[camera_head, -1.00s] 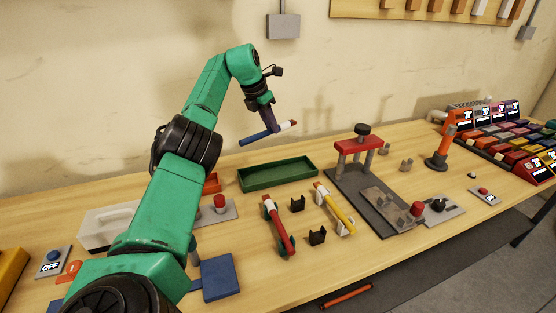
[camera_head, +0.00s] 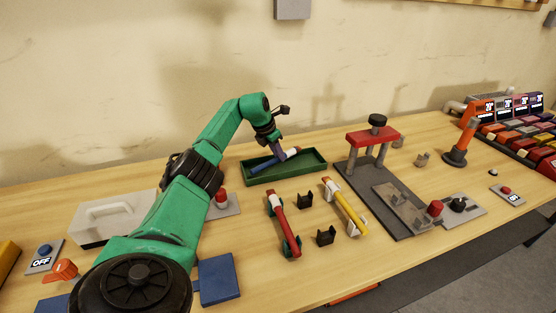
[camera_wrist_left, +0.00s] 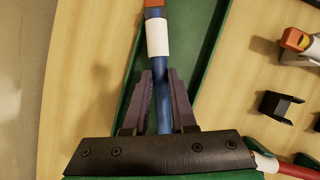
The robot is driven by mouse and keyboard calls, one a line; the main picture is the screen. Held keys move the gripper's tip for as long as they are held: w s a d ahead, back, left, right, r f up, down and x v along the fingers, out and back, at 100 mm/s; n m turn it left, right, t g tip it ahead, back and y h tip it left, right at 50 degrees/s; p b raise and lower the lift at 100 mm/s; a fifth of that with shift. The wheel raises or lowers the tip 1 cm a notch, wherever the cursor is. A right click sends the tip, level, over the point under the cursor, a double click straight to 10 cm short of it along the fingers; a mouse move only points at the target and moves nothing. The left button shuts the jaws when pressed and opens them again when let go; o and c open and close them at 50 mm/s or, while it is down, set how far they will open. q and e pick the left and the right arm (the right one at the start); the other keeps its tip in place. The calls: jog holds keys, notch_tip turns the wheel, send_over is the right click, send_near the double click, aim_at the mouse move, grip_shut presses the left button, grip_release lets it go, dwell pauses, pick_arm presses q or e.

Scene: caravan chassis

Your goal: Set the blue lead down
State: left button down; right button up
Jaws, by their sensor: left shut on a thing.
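The blue lead (camera_head: 262,164) is a blue rod with a white band and a red-orange tip. My left gripper (camera_head: 276,151) is shut on it, over the green tray (camera_head: 310,168). In the left wrist view the lead (camera_wrist_left: 158,65) runs up between the two fingers of the left gripper (camera_wrist_left: 162,85), with the tray's green wall (camera_wrist_left: 215,55) beside it. I cannot tell whether the lead touches the tray floor. My right gripper is not in view.
A red lead (camera_head: 282,222) and a yellow lead (camera_head: 345,208) lie in holders in front of the tray. Two empty black holders (camera_head: 304,200) stand between them. A dark plate with a red-topped press (camera_head: 372,138) stands to the right. A white case (camera_head: 110,218) is at left.

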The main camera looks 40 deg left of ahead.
pick_arm(q)
notch_tip(320, 180, down, 3)
jog(key=shift+r, duration=0.15)
jog(key=shift+w, duration=0.1)
jog(key=c, duration=0.7)
grip_release()
jog(key=shift+c, duration=0.2)
jog(key=b+v, duration=0.1)
jog(key=v, duration=1.1)
